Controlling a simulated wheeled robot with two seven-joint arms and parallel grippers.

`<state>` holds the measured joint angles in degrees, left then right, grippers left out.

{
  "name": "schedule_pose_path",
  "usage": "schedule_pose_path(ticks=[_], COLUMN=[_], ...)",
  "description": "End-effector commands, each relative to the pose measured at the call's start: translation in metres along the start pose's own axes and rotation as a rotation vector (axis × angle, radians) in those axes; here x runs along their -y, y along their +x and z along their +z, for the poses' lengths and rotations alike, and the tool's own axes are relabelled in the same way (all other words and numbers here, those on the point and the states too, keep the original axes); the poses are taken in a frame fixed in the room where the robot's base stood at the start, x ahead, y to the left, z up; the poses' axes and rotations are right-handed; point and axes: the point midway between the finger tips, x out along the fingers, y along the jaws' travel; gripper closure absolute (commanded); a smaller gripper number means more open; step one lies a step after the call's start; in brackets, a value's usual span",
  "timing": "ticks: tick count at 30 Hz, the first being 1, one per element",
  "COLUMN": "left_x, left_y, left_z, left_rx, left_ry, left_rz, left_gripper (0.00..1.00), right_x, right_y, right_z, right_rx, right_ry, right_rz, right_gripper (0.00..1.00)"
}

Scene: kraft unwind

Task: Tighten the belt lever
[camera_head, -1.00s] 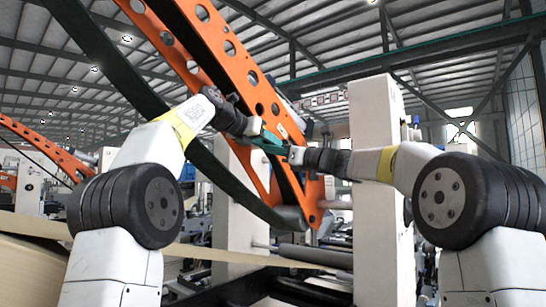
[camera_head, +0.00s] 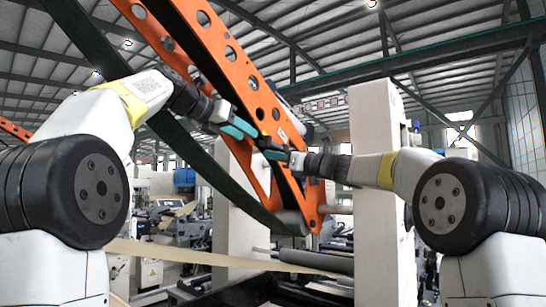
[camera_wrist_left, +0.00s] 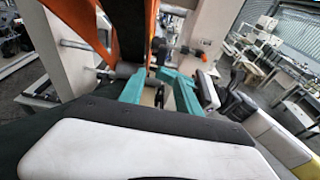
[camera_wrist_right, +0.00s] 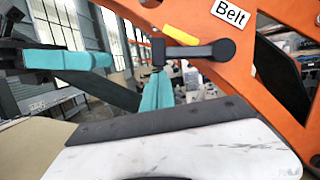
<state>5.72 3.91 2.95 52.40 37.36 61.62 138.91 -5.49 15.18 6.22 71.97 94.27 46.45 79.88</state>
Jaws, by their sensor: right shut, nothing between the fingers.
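The belt lever (camera_wrist_right: 195,50) is a dark grey bar with a round pivot on the orange arm, beside a white "Belt" label (camera_wrist_right: 231,13). In the right wrist view it points left from its pivot. My right gripper (camera_wrist_right: 157,75) is shut and empty, its teal fingertips just below the lever's free end; I cannot tell whether they touch. In the head view it shows as teal tips (camera_head: 275,153) at the orange arm. My left gripper (camera_head: 242,127) is open, to the left of and above the right one. Its separated teal fingers show in the left wrist view (camera_wrist_left: 153,75).
The perforated orange arm (camera_head: 235,65) slants down across the head view. A dark belt (camera_head: 205,165) hangs beside it. A yellow piece (camera_wrist_right: 181,35) sits above the lever. A white machine post (camera_head: 378,150) stands behind my right forearm. A roller (camera_head: 293,222) is at the arm's lower end.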

Motion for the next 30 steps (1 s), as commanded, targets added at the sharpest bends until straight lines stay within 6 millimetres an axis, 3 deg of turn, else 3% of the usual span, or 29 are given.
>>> schedule_pose_path(ticks=[5, 11, 20, 30], left_x=[0.011, 0.038, 0.086, 0.146], left_y=[-0.003, -0.011, -0.042, -0.098], left_z=[-0.028, -0.102, -0.243, -0.418], left_rx=[-0.064, -0.215, -0.409, -0.440], left_ry=[0.167, 0.583, 1.274, 2.024], left_rz=[0.000, -0.046, -0.275, -0.745], left_gripper=[0.60, 0.60, 0.60, 0.60], right_x=[0.000, 0.000, 0.000, 0.000], right_y=[0.000, 0.000, 0.000, 0.000], right_z=[0.000, 0.000, 0.000, 0.000], right_rx=[0.000, 0.000, 0.000, 0.000], right_ry=[0.000, 0.000, 0.000, 0.000], right_rz=[0.000, 0.000, 0.000, 0.000], right_gripper=[1.00, 1.00, 1.00, 1.00])
